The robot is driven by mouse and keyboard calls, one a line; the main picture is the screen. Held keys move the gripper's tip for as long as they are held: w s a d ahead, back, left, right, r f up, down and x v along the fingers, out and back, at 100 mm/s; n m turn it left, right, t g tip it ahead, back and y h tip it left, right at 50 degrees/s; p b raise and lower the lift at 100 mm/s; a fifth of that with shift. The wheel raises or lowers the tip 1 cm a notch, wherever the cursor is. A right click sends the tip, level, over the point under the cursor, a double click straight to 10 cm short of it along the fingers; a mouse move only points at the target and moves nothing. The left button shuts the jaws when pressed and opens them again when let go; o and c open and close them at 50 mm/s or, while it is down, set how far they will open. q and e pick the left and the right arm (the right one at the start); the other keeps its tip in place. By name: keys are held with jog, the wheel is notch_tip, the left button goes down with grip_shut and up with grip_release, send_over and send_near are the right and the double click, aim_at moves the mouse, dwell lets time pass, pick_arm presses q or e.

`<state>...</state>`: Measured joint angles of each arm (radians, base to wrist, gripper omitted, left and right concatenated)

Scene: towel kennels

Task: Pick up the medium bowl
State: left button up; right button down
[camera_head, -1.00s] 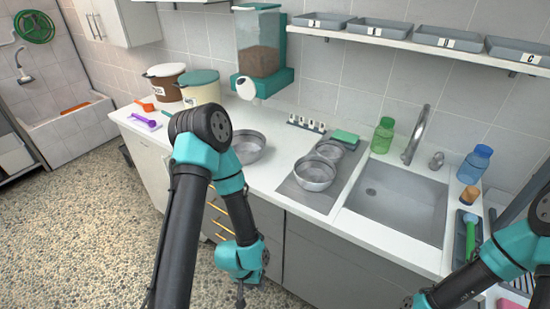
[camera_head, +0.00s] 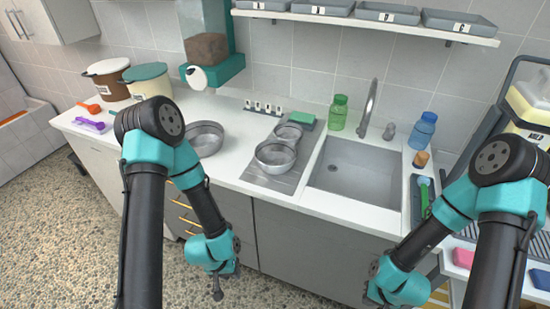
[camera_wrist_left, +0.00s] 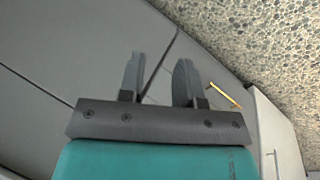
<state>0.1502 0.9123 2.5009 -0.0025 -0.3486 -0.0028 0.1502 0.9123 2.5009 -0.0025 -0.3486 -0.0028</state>
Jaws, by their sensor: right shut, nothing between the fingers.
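Three round metal bowls stand on the counter. One bowl (camera_head: 205,139) is at the left, partly hidden behind my left arm. Another of similar apparent width (camera_head: 275,157) sits at the front of a grey mat, and a small bowl (camera_head: 289,131) is just behind it. I cannot tell surely which of the two wider ones is the medium bowl. My left gripper (camera_head: 217,293) hangs below the counter edge before the cabinets; its fingers (camera_wrist_left: 157,80) are apart and empty in the left wrist view. My right gripper (camera_head: 387,304) is at the bottom edge, low before the counter, shut and mostly cut off.
The sink (camera_head: 360,180) is right of the mat (camera_head: 262,178). A green bottle (camera_head: 338,113), tap (camera_head: 370,108) and blue bottle (camera_head: 424,131) stand behind and beside it. Lidded tubs (camera_head: 148,80) and a dispenser (camera_head: 208,50) are at the back left. Counter between left bowl and mat is clear.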

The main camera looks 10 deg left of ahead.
pick_arm(q)
jog(key=shift+c, duration=0.2)
jog(key=c, duration=0.3)
jog(key=shift+c, duration=0.2)
